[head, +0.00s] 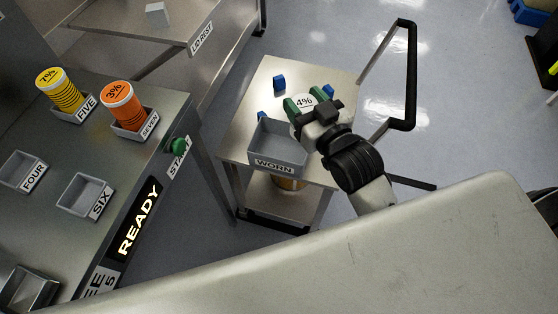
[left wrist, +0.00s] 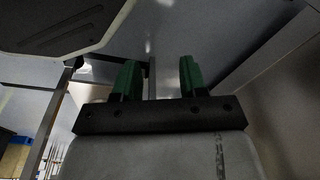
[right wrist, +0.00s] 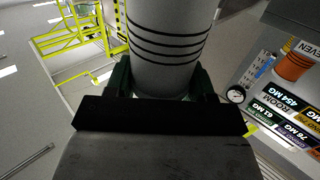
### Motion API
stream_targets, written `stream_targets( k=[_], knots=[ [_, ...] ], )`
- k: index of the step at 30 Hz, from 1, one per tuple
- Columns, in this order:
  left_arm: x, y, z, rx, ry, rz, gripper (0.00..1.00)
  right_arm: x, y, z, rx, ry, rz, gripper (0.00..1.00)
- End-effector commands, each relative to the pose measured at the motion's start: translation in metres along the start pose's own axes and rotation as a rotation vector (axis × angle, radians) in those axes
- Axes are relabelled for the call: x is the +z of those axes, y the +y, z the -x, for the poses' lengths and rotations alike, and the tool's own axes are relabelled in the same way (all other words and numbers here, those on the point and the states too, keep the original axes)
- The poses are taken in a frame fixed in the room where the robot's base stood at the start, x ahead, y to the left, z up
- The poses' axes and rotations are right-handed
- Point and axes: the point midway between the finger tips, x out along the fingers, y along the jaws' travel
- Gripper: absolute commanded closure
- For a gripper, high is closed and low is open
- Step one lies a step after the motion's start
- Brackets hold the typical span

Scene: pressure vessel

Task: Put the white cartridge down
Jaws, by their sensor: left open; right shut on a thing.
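The white cartridge, its top marked 4% (head: 304,101), is held in my right gripper (head: 310,106) over the cart, beside the grey WORN bin. In the right wrist view the white cartridge (right wrist: 170,45) shows dark rings, and my right gripper (right wrist: 165,85) is shut on it from both sides. The cartridge's lower end is hidden in the head view. The grey WORN bin (head: 277,160) sits on the near part of the cart top (head: 250,95) and looks empty where I see inside. My left gripper (left wrist: 160,78) is open and empty; it does not show in the head view.
Small blue blocks (head: 279,82) lie on the cart top. At left, the bench holds a yellow cartridge (head: 62,92) at FIVE, an orange cartridge (head: 120,98) at SEVEN, and empty trays FOUR (head: 22,171) and SIX (head: 85,195). A green START button (head: 179,145) is at its edge.

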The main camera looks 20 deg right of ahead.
Motion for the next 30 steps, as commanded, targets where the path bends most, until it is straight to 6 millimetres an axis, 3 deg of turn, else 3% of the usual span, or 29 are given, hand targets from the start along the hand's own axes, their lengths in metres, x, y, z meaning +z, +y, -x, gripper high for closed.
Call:
stream_targets(
  k=[1,9,18,30],
  knots=[
    [-0.013,-0.001,-0.018,-0.002,0.019,0.002,0.57,0.026,0.002,-0.011,-0.032,0.009,0.01,0.79],
    [-0.066,-0.004,0.006,-0.008,0.069,0.013,0.57,0.063,0.01,-0.048,-0.158,0.007,0.008,0.79],
    [-0.08,-0.006,0.038,-0.012,0.09,0.018,0.57,0.075,0.015,-0.061,-0.203,0.002,0.0,0.79],
    [-0.088,-0.008,0.102,-0.018,0.123,0.023,0.57,0.13,0.015,-0.061,-0.203,0.002,-0.001,0.79]
  ],
)
